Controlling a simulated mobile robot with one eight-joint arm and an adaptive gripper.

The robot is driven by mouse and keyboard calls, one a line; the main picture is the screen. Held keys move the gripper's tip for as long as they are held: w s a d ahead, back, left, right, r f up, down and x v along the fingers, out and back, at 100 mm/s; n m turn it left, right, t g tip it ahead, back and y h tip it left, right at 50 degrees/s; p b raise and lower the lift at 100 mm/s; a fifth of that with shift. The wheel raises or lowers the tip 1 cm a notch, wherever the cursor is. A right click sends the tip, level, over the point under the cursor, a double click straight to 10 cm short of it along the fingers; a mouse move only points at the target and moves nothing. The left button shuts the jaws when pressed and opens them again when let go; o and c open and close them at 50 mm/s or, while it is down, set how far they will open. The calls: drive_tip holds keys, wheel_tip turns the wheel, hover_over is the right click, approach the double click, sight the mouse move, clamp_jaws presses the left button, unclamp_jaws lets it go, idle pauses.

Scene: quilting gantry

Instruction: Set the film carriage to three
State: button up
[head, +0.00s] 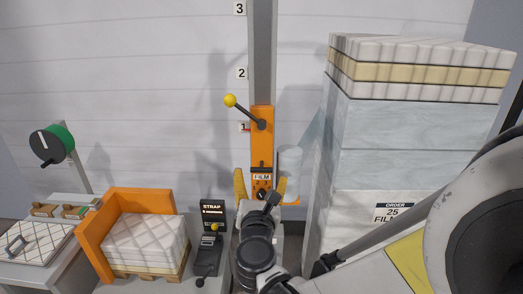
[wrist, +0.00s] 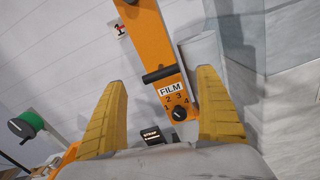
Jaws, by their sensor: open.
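The orange film carriage (head: 262,145) sits on a grey vertical mast (head: 263,50), beside the number 1 (head: 244,127). The numbers 2 (head: 241,73) and 3 (head: 239,8) are higher on the wall. A lever with a yellow ball (head: 230,100) sticks out up and left from the carriage. In the wrist view the carriage (wrist: 152,40) shows a black bar handle (wrist: 159,75), a FILM label (wrist: 170,89) and a black dial (wrist: 179,114) marked with several numbers. My gripper (head: 260,184) is open and empty, its yellow fingers (wrist: 163,100) either side of the carriage's lower end in view.
A tall wrapped stack (head: 385,140) with an order sign reading 25 stands right of the mast. A film roll (head: 290,162) is beside the carriage. A strap post (head: 212,225), an orange bracket with quilted pads (head: 145,240) and a green reel (head: 60,140) are left.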

sight(262, 165)
drive_tip(key=w, duration=0.5)
drive_tip(key=shift+w+d, duration=0.15)
drive_tip(key=shift+w, duration=0.15)
drive_tip(key=c, duration=1.7)
